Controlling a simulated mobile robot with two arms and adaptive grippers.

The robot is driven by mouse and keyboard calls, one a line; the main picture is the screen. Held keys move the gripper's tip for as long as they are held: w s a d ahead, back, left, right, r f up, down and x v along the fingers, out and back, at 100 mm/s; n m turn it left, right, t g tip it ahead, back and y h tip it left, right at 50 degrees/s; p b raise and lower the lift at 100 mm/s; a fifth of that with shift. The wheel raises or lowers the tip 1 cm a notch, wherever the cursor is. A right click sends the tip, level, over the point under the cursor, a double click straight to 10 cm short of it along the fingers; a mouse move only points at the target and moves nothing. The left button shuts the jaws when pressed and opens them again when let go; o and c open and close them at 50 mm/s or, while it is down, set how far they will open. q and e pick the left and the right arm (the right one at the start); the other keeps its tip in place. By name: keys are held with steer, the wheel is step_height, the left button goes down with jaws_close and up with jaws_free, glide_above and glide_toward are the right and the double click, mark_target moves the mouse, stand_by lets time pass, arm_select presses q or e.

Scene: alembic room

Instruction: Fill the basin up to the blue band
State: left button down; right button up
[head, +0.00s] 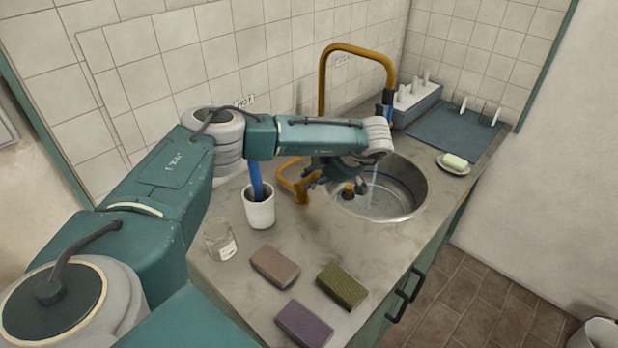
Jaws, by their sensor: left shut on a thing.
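The round steel basin (418,207) is set in the counter, with a blue band (405,178) around its inside wall. A brass tap (323,85) arches over it, and a thin stream of water (373,185) falls from its spout. Some water seems to lie in the basin; its level against the band is hard to tell. My left gripper (322,182) is at the basin's left rim, shut on the brass tap handle (348,191), which is partly hidden by the fingers and arm. My right gripper is not in view.
A white cup (259,211) with a blue item in it and a glass jar (219,240) stand left. A brown sponge (274,266), a green sponge (341,286) and a purple sponge (303,324) lie in front. A soap dish (454,169) and blue mat (450,128) are right.

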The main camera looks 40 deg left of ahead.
arm_select(q)
steer(key=shift+d+f+y+b, duration=0.25)
steer(key=shift+d+y+b, duration=0.15)
steer(key=shift+y, duration=0.2)
steer(key=c, duration=1.6)
jaws_free()
steer(key=v, duration=1.2)
steer(key=shift+d, duration=0.1)
steer(key=shift+f, duration=0.1)
